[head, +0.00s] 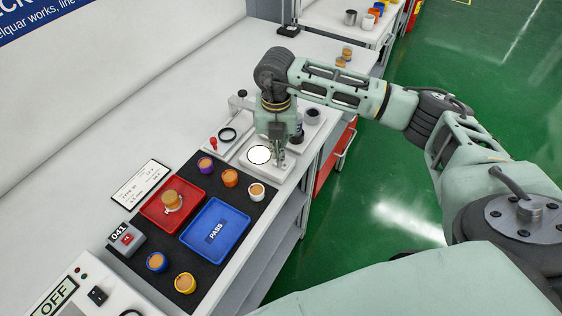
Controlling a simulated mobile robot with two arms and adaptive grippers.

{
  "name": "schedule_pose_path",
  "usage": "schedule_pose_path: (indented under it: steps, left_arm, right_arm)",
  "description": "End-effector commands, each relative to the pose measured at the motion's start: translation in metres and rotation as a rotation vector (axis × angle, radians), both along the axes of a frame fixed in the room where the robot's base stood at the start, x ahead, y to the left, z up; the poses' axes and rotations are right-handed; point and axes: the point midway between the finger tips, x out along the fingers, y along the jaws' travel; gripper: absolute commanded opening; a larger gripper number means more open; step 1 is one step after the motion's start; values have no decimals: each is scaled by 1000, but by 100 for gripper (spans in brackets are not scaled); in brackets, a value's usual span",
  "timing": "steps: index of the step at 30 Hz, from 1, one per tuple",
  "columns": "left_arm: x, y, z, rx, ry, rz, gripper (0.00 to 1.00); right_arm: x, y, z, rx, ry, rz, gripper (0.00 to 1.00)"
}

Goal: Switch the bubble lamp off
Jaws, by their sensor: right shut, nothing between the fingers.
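The bubble lamp (258,155) is a bright white round disc on a pale base and looks lit. My right gripper (279,159) points down just to the right of the bright disc, over the same pale base. It is shut and empty. I cannot tell whether its fingertips touch the base, and they hide what lies directly under them. My left gripper is not in view.
A black mat holds a red tray (147,210) with a pot, a blue tray (240,218) marked PASS, and several small coloured cups. A magnifier ring (227,135) and a dark-topped jar (312,116) stand close to my gripper.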

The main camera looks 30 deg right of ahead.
Motion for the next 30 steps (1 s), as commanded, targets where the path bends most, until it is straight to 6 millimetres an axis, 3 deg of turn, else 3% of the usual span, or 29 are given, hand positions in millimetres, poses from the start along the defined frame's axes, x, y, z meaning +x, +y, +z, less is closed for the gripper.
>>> schedule_pose_path:
  steps: [30]
  left_arm:
    - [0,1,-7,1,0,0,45]
  right_arm:
    - [0,0,-10,0,0,0,0]
